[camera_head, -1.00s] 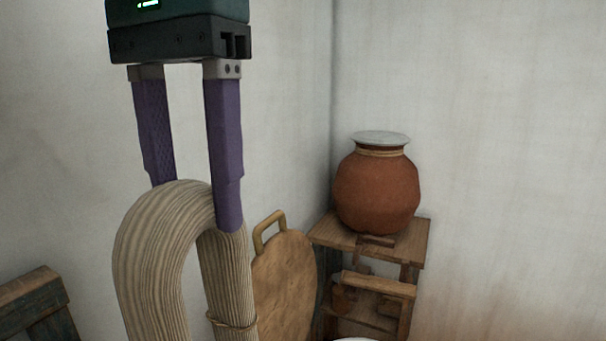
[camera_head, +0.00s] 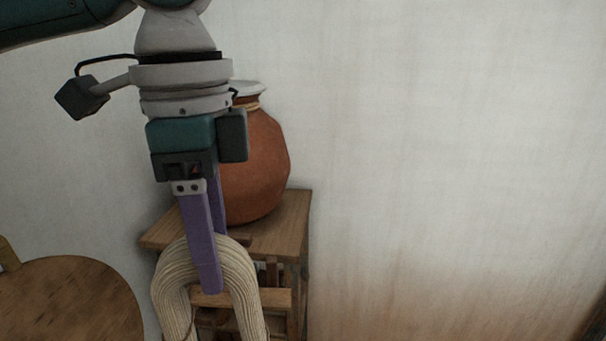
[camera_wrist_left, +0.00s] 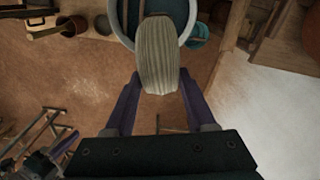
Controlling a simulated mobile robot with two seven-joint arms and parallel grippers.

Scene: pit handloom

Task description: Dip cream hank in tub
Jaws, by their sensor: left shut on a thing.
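The cream hank (camera_head: 250,290) hangs in a loop from my left gripper (camera_head: 213,280), whose purple fingers are shut on its top bend. Its lower ends run out of the head view. In the left wrist view the hank (camera_wrist_left: 158,50) lies between the fingers and overlaps the round tub (camera_wrist_left: 193,18) with a pale rim and dark bluish inside. The tub is out of the head view. I cannot tell how far the hank is above it.
A clay pot (camera_head: 255,165) with a pale lid stands on a wooden stand (camera_head: 295,215) behind the gripper. A round wooden board (camera_head: 70,300) is at lower left. Small containers (camera_wrist_left: 72,25) lie left of the tub. The wall at right is bare.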

